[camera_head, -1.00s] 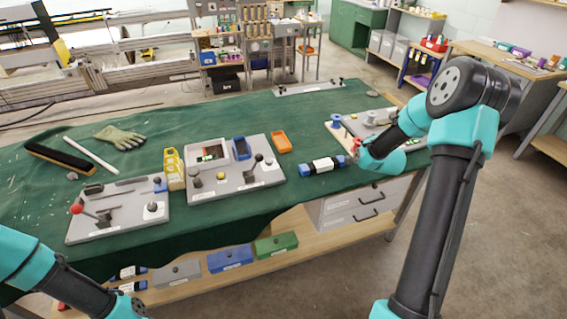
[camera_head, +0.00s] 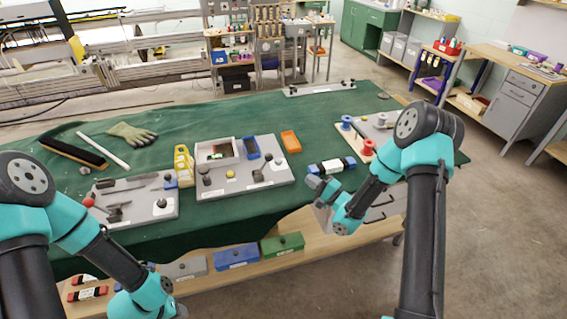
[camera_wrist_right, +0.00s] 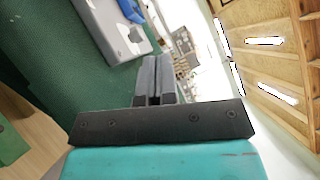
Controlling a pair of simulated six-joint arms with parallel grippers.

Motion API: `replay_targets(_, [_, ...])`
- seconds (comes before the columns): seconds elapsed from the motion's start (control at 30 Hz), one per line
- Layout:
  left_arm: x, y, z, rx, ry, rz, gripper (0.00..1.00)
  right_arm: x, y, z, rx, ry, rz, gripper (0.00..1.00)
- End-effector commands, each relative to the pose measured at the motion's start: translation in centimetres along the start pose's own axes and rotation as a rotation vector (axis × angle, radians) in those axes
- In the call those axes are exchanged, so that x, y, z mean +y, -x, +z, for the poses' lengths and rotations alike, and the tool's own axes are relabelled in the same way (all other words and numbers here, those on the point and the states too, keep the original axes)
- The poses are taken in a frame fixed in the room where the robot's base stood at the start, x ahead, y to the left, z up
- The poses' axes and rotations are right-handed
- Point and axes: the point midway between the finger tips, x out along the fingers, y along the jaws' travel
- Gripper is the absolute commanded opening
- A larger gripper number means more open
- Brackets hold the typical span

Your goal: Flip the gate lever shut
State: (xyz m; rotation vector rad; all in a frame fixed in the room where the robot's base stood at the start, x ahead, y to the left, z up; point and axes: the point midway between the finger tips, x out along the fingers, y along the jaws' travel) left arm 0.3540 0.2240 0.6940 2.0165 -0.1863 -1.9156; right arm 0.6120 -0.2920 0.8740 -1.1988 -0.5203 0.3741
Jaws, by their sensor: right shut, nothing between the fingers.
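Which lever is the gate lever is not clear from the pictures. The left grey panel (camera_head: 165,208) carries a lever with a red knob (camera_head: 88,202), which leans out to the left. The middle grey panel (camera_head: 235,187) has levers with dark knobs (camera_head: 257,176) and a yellow button. My right gripper (camera_head: 316,183) is shut and empty, in front of the table edge and right of the middle panel. Its closed fingers (camera_wrist_right: 153,75) show in the right wrist view, apart from any lever. My left arm is at the lower left; its gripper is out of view.
Boxes stand on the shelf below.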

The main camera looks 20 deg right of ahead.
Motion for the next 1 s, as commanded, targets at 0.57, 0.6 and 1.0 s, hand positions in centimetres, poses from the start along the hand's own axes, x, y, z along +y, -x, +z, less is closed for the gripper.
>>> replay_targets(0.57, [0.0,0.0,0.0,0.0,0.0,0.0,0.43,0.0,-2.9,0.0,-0.001,0.004,0.001,0.0])
replay_targets(0.6, [0.0,0.0,0.0,0.0,0.0,0.0,0.43,0.0,-3.6,0.0,0.0,0.005,0.001,0.0])
replay_targets(1.0, [0.0,0.0,0.0,0.0,0.0,0.0,0.43,0.0,-10.3,-0.1,0.001,0.005,0.001,0.0])
